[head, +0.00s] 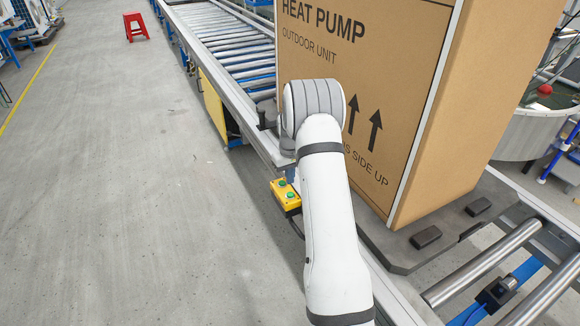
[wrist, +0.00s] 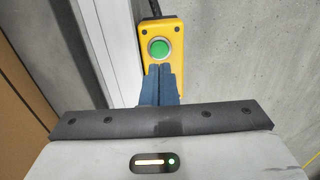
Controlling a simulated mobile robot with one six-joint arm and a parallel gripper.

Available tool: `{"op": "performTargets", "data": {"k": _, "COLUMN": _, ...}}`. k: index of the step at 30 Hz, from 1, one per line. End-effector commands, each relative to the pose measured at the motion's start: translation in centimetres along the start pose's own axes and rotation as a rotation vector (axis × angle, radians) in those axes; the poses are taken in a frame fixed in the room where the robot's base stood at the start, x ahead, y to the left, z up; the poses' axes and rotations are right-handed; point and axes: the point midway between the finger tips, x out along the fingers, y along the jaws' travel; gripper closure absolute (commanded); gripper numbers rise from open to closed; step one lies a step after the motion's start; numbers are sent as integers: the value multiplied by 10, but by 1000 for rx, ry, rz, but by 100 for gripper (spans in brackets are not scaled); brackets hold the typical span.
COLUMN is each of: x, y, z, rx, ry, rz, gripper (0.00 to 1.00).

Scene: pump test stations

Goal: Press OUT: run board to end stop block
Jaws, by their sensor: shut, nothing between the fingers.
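A yellow button box (head: 286,196) with two green buttons is mounted at the conveyor's left side, beside my arm. In the wrist view the yellow box (wrist: 160,25) shows one round green button (wrist: 158,48); no lettering is readable. My gripper (wrist: 159,68) is shut and empty, its blue fingertips just below that button in the picture; whether they touch it I cannot tell. The gripper is hidden in the head view. A dark grey board (head: 405,254) lies under a tall carton (head: 400,100). I cannot make out the end stop block for certain.
The roller conveyor (head: 232,45) runs away beyond the carton, with bare rollers there and at the near right (head: 485,262). Small black blocks (head: 426,237) sit on the board's corner. Clear concrete floor lies to the left, with a red stool (head: 136,26) far off.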

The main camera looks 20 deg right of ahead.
Motion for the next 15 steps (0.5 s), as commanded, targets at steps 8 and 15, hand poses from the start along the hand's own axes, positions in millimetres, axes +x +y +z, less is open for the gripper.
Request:
{"op": "performTargets", "data": {"k": 8, "x": 44, "y": -1, "z": 0, "rx": -1, "ry": 0, "rz": 0, "gripper": 100}}
{"op": "performTargets", "data": {"k": 15, "x": 54, "y": -1, "z": 0, "rx": -1, "ry": 1, "rz": 0, "gripper": 100}}
